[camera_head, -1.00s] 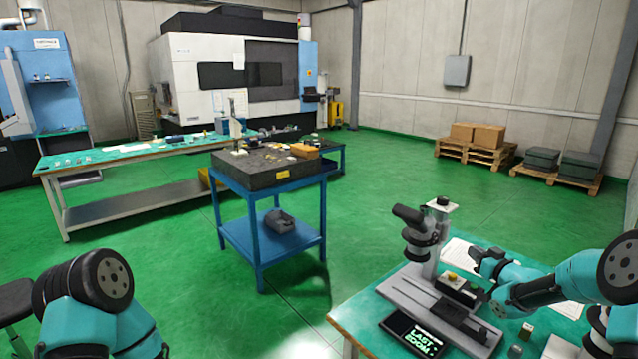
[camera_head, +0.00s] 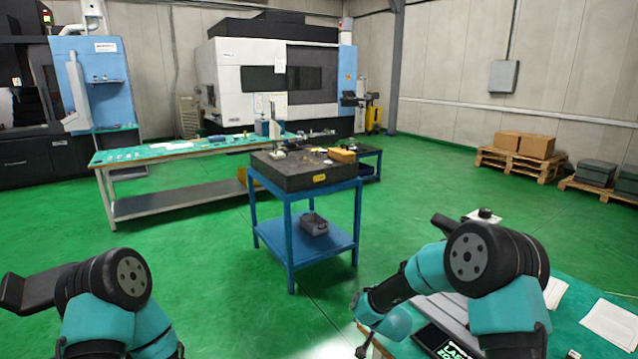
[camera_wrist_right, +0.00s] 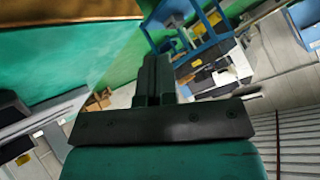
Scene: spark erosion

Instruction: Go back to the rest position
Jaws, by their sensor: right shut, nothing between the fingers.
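My right arm comes in from the right in the head view, its dark round joint in front of the microscope bench. Its forearm reaches down and left past the bench's near-left corner. My right gripper shows in the right wrist view (camera_wrist_right: 155,65), with its dark fingers shut together and nothing between them. In the head view its fingers are too small to make out clearly. My left arm stands at the lower left of the head view. Its teal links and dark joint show, but its gripper is not in view.
The teal-topped bench (camera_head: 395,345) at lower right carries a display (camera_head: 445,340), papers (camera_head: 610,320) and a microscope mostly hidden by my arm. A blue cart (camera_head: 290,225) with a dark slab (camera_head: 300,172) stands mid-floor. Green floor (camera_head: 220,290) is open between my arms.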

